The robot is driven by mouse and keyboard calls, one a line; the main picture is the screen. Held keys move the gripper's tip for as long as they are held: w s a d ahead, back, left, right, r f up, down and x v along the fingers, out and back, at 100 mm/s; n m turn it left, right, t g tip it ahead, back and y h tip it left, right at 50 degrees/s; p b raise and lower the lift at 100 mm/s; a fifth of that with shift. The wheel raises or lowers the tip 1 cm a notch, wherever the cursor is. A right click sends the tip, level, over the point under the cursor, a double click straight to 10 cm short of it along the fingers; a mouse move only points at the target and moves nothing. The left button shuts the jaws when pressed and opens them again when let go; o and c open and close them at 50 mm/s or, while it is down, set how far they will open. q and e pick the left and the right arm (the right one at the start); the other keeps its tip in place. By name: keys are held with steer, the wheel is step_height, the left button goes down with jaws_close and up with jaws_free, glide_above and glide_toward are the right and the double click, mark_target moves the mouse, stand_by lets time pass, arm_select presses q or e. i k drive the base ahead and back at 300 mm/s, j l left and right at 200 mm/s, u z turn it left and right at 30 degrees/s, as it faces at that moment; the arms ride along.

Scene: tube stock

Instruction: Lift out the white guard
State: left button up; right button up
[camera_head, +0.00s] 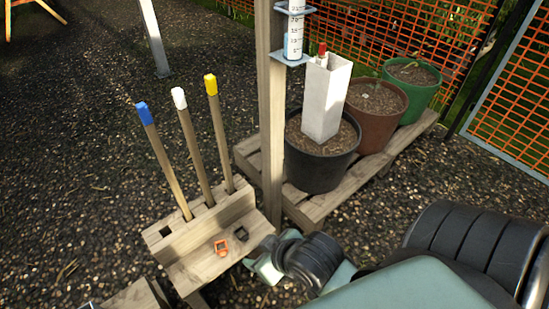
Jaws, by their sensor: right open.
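The white guard (326,98) is a square, open-topped tube standing nearly upright in the soil of the black pot (316,168). A red tip (322,50) shows at its open top; what is inside lower down is hidden. My right gripper (262,266) is at the lower middle, below and left of the black pot in the picture. It is open and apart from the guard, with nothing seen between its fingers. A small dark grey piece at the bottom left edge may be part of my left gripper; its jaws do not show.
A wooden post with a graduated tube (294,35) stands just left of the guard. Brown (375,115) and green (412,90) pots share the pallet (315,206). A wooden block (205,222) holds blue-, white- and yellow-tipped stakes; orange and dark clips lie on its ledge.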

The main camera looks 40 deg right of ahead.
mark_target(327, 79)
steer(key=l+z, duration=0.1)
steer(key=z, duration=0.35)
steer(key=k+l+z, duration=0.1)
steer(key=z, duration=0.4)
steer(key=l+z, duration=0.15)
steer(key=z, duration=0.3)
steer(key=k, duration=0.05)
